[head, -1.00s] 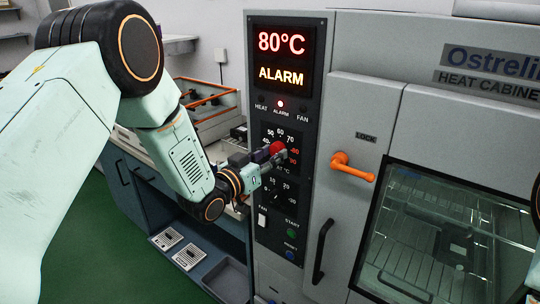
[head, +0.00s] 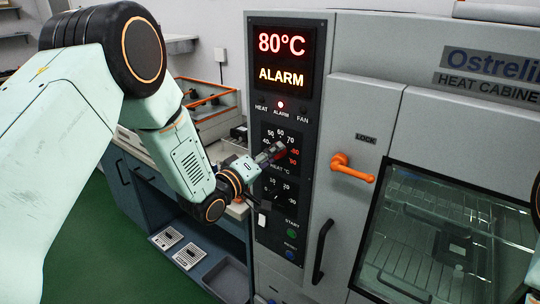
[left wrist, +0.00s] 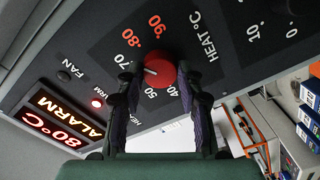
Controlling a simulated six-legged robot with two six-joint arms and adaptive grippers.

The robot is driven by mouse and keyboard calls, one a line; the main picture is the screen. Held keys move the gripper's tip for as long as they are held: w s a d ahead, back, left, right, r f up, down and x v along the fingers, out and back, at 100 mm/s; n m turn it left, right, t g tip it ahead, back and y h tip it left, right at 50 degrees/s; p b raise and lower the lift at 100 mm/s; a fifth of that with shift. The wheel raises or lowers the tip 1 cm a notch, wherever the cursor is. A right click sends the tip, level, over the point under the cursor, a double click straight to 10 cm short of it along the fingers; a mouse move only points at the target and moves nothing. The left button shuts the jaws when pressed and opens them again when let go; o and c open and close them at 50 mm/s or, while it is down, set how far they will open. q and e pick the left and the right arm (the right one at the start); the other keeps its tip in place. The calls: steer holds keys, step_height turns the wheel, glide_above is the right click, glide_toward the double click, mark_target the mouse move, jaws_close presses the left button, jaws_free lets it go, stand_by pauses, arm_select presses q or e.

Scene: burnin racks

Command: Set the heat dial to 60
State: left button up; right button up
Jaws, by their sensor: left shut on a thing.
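The heat dial is a red knob (left wrist: 160,74) on the dark control panel, with numbers around it. In the head view the knob is mostly hidden by my left gripper (head: 270,154). In the left wrist view my left gripper (left wrist: 158,85) has one finger on each side of the knob and is shut on it. A white mark on the knob points left in that view, towards the 70 side; the exact reading is unclear. The 80 and 90 are printed red. The display (head: 281,58) reads 80°C and ALARM. My right gripper is not in view.
The red alarm lamp (head: 281,104) is lit. A second dial scale and a green START label (head: 292,221) sit below the heat dial. The orange LOCK handle (head: 352,168) and glass door (head: 450,240) are to the right. A bench (head: 150,170) stands left.

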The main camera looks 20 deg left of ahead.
arm_select(q)
steer(key=n, duration=0.8)
steer(key=n+p, duration=0.1)
steer(key=n, duration=0.2)
steer(key=shift+w+d+r+n, duration=0.1)
steer(key=shift+r+n, duration=0.15)
steer(key=shift+n, duration=0.15)
stand_by(0.4)
steer(key=o, duration=1.2)
steer(key=shift+w+d+f+n, duration=0.1)
steer(key=shift+d+n, duration=0.05)
steer(key=shift+n, duration=0.15)
steer(key=shift+a, duration=0.2)
